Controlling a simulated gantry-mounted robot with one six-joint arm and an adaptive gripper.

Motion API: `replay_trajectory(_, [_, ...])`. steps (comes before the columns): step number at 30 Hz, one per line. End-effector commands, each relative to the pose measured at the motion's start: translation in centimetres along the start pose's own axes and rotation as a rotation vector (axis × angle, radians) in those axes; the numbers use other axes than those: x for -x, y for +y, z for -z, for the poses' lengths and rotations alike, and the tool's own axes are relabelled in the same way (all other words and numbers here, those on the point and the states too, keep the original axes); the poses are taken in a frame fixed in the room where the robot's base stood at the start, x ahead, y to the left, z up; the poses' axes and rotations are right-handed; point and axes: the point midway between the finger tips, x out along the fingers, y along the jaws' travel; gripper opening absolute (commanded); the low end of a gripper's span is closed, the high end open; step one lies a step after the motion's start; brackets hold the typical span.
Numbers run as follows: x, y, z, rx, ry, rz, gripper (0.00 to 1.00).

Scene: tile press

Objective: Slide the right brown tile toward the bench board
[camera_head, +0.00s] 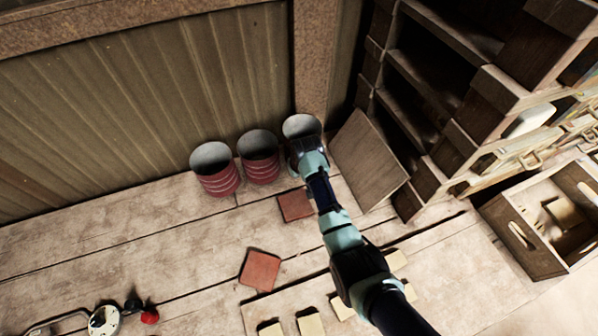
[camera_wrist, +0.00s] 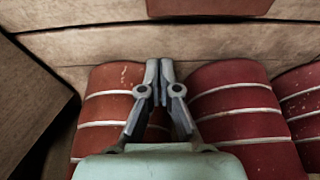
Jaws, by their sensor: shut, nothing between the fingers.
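The right brown tile (camera_head: 295,205) lies flat on the plank bench, just in front of the cans and left of my arm. Its edge also shows at the top of the wrist view (camera_wrist: 208,6). A second brown tile (camera_head: 260,270) lies nearer and to the left. A bench board (camera_head: 368,160) leans at the right of the cans, its dark side also in the wrist view (camera_wrist: 30,100). My gripper (camera_wrist: 158,68) is shut and empty, over the cans, apart from the tile. In the head view my gripper (camera_head: 305,150) covers part of the right can; its fingertips are unclear.
Three red striped cans (camera_head: 259,157) stand in a row by the wall. Wooden shelving (camera_head: 440,80) and a crate (camera_head: 520,235) stand at the right. Several pale blocks (camera_head: 311,324) lie in front.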

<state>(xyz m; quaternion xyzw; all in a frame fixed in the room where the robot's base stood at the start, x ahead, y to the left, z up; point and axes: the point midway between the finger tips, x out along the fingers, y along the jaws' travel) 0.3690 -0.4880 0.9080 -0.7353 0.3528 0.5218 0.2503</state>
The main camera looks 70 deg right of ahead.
Motion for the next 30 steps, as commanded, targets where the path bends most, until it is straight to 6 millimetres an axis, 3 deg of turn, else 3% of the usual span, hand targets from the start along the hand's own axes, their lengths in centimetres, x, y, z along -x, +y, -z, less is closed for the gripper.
replay_trajectory(2, [-1.7, 0.0, -0.1, 0.0, -0.002, 0.0, 0.0])
replay_trajectory(10, [-0.2, 0.0, -3.2, 0.0, 0.0, 0.0, 0.0])
replay_trajectory(25, [0.3, 0.0, -4.1, 0.0, -0.001, 0.0, 0.0])
replay_trajectory(30, [2.0, 0.0, -6.4, 0.0, -0.004, 0.0, 0.0])
